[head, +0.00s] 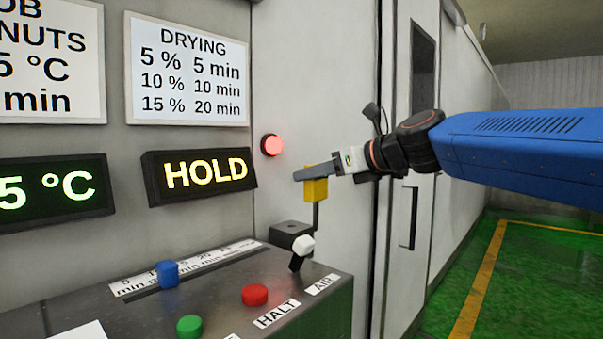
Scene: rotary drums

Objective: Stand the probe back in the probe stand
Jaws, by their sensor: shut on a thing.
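My gripper (313,171) reaches in from the right and is shut on the probe, whose yellow handle (316,190) shows just below the fingers. The probe's thin dark rod (316,216) hangs down, about upright. Its lower end is near the white-knobbed lever, and I cannot tell exactly where its tip is. A dark block, which looks like the probe stand (291,231), sits on the back right of the console. The probe appears up and to the right of this block. The distance in depth between them is unclear.
The console (222,300) carries a white-knobbed lever (304,243) close in front of the block, plus blue (167,273), red (255,294) and green (189,326) knobs or buttons. A lit display (203,174) reads HOLD. A red lamp (272,145) is on the wall behind.

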